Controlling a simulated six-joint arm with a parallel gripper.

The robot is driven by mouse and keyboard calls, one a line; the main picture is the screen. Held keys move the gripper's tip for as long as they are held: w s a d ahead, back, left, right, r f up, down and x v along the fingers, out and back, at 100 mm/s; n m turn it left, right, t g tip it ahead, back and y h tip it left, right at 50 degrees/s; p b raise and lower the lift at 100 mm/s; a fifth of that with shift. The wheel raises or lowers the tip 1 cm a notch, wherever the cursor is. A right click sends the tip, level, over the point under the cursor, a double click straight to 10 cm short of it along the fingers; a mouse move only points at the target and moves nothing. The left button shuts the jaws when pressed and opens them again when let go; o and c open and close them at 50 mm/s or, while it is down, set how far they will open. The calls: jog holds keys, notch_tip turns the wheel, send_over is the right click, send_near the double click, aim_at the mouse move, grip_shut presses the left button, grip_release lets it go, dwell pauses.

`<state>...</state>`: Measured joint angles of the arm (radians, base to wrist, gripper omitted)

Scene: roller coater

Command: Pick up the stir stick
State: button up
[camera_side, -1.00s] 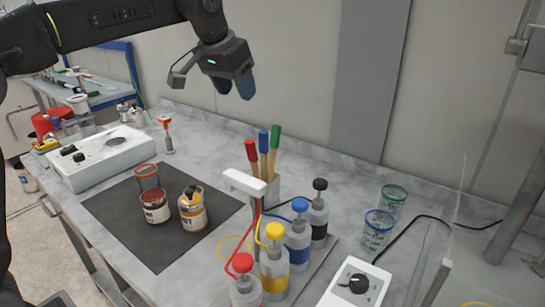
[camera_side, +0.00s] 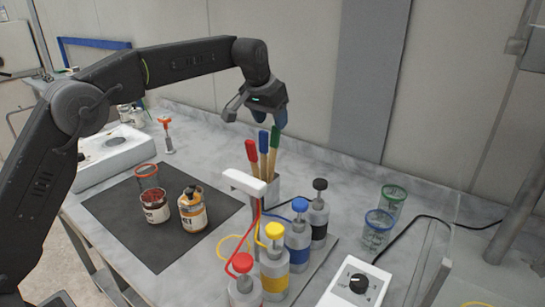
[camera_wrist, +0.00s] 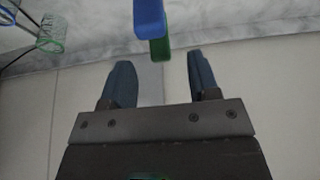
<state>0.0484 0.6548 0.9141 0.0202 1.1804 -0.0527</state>
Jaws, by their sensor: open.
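Three stir sticks stand upright in a grey holder (camera_side: 272,187) in the side view. One has a red handle (camera_side: 252,150), one a blue handle (camera_side: 263,140) and one a green handle (camera_side: 275,138). My gripper (camera_side: 282,122) is open and empty, just above and behind the blue and green handle tops. In the wrist view, the blue handle (camera_wrist: 149,20) and the green handle (camera_wrist: 160,50) show ahead of my open gripper (camera_wrist: 160,75), near the line between its fingers. The red handle is not in the wrist view.
Bottles with red (camera_side: 242,263), yellow (camera_side: 274,231), blue (camera_side: 300,205) and black (camera_side: 320,184) caps stand in front of the holder. Two jars (camera_side: 192,212) (camera_side: 155,208) sit on the dark mat (camera_side: 125,220).

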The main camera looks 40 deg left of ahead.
aim_at(274, 132)
jog(key=shift+x, duration=2.7)
jog(key=shift+s, duration=0.15)
jog(key=shift+c, duration=0.4)
jog(key=c, duration=0.9)
